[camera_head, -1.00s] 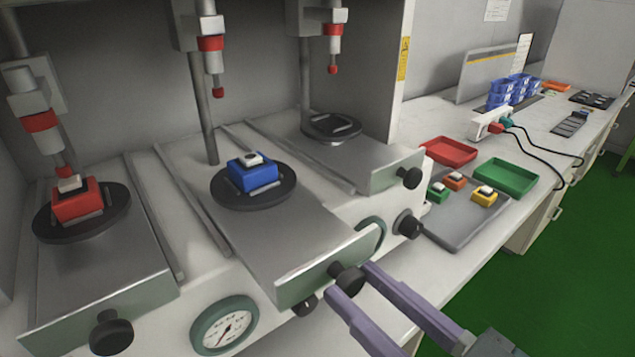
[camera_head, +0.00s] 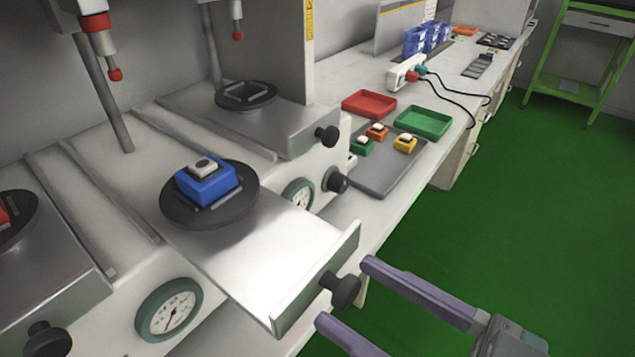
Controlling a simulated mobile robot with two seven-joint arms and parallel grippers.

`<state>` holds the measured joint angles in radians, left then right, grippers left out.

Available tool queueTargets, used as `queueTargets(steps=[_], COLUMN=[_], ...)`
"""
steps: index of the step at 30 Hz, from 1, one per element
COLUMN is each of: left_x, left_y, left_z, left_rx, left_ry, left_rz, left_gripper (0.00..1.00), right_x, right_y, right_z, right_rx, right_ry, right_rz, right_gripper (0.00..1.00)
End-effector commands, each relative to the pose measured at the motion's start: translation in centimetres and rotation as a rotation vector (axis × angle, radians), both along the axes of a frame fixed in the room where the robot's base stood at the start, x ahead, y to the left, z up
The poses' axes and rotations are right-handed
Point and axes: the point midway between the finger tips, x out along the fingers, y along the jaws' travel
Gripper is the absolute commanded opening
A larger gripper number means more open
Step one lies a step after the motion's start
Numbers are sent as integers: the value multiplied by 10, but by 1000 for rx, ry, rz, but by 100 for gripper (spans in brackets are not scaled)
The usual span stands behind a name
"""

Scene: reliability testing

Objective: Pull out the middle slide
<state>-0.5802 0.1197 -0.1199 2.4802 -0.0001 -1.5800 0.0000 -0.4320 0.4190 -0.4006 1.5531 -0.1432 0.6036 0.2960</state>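The middle slide (camera_head: 290,240) is a grey metal plate extending well out from the white housing. It carries a black disc (camera_head: 238,207) with a blue block (camera_head: 208,187) topped by a small white-and-black button piece. A black round knob (camera_head: 342,290) sticks out from its front plate. My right gripper (camera_head: 343,292) is open, with one purple finger on each side of the knob in this view; gaps show between fingers and knob. My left gripper is not in view.
The left slide (camera_head: 60,285) carries a red block, partly cut off. The right slide (camera_head: 290,115) sits further in, its disc without a block. A grey tray (camera_head: 378,175) with small coloured blocks, a red tray (camera_head: 369,104) and a green tray (camera_head: 423,122) lie beyond on the bench.

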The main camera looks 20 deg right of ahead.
Motion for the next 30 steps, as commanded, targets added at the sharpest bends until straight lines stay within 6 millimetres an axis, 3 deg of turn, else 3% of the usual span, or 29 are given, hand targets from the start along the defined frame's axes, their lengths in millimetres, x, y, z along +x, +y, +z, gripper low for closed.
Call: queueTargets(steps=[8, 21, 30], left_x=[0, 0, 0], left_y=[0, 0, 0], left_z=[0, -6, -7], left_rx=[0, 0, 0], left_ry=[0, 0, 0], left_rz=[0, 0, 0], left_gripper=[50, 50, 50], right_x=[-4, -68, -81], right_y=[-3, -49, -59], right_z=[0, -1, 0], right_rx=[1, -1, 0], right_ry=[1, 3, -1], right_rz=[0, 1, 0], right_gripper=[67, 67, 67])
